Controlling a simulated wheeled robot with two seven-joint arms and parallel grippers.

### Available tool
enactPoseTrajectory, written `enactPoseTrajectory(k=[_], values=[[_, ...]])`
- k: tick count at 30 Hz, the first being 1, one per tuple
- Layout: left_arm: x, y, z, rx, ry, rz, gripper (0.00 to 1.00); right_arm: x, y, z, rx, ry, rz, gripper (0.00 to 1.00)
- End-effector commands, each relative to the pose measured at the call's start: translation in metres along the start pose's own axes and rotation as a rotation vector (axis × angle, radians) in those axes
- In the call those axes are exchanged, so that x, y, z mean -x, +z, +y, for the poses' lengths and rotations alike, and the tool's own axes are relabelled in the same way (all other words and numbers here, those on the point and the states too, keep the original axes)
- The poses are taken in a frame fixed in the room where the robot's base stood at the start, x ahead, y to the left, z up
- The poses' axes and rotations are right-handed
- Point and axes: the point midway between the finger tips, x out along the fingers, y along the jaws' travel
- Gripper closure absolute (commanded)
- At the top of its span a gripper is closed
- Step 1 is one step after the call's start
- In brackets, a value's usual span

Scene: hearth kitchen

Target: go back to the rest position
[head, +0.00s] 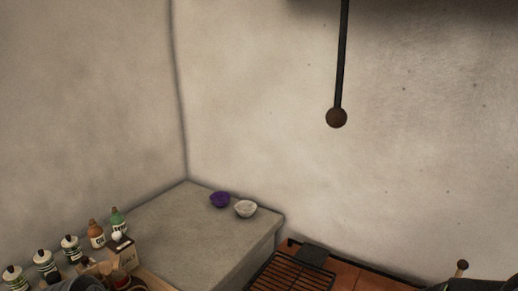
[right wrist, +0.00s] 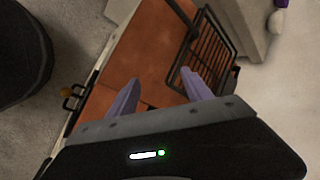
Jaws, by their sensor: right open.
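My right gripper (right wrist: 158,85) shows in the right wrist view, its two purple-grey fingers apart with nothing between them. It is above a red-brown tiled surface (right wrist: 148,50), and I cannot tell how high. No gripper shows in the head view, and my left gripper is in neither view.
Bottles and jars (head: 70,247) crowd the lower left. A black grill rack (head: 290,275) lies beside the ledge. A dark rod with a round end (head: 337,117) hangs at the upper right.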

Motion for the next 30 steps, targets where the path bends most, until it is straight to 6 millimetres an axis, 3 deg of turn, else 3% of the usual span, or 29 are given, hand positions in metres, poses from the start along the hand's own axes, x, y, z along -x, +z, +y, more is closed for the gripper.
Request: enactPoseTrajectory(k=[1, 6, 9, 12, 15, 18, 30], values=[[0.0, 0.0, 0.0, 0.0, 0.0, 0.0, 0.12, -0.019, 0.012, 0.041, 0.104, 0.07, -0.022, 0.41], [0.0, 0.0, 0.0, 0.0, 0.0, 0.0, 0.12, -0.051, 0.052, 0.17, 0.513, 0.241, -0.147, 0.41], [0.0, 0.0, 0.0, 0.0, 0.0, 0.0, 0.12, -0.053, 0.079, 0.234, 0.724, 0.297, -0.252, 0.41], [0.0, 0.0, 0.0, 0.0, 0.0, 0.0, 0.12, -0.048, 0.099, 0.279, 0.88, 0.321, -0.344, 0.41], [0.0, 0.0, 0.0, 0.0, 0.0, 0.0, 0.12, -0.043, 0.112, 0.304, 0.973, 0.326, -0.403, 0.41], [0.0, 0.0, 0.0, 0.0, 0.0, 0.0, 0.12, -0.04, 0.117, 0.314, 1.011, 0.325, -0.426, 0.41], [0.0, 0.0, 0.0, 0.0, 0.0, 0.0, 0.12, -0.04, 0.117, 0.314, 1.013, 0.324, -0.427, 0.41]])
